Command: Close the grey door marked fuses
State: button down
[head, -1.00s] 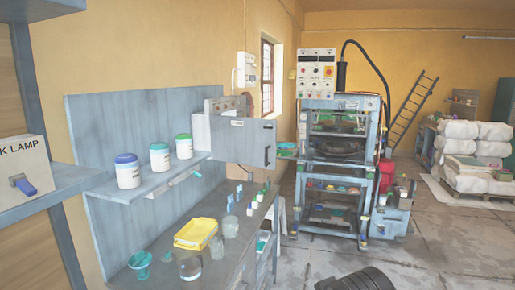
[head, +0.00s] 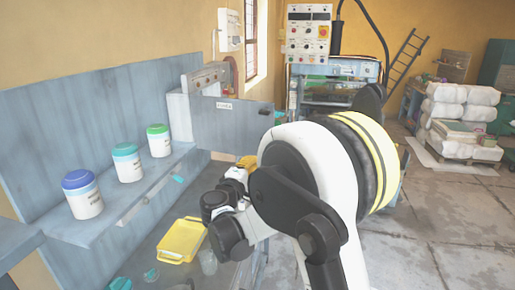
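The grey door (head: 232,128) with a small white label (head: 224,105) stands open in the head view. It swings out to the right from the grey fuse box (head: 181,115) on the wall panel. The inside top of the box shows behind it. A dark handle (head: 265,112) sits near the door's free right edge. My arm fills the middle and right of the view, in front of and below the door's right end. I cannot make out my gripper's fingers. Whether any part of my arm touches the door cannot be told.
A shelf left of the door holds jars with blue (head: 83,197), teal (head: 127,165) and green (head: 158,143) lids. A yellow tray (head: 181,241) and a glass (head: 208,262) stand on the bench below. Open floor (head: 465,235) lies at right.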

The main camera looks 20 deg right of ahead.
jog(key=b+x, duration=0.3)
jog(key=x, duration=1)
jog(key=shift+d, duration=0.3)
jog(key=shift+w+d, duration=0.15)
jog(key=shift+w, duration=0.05)
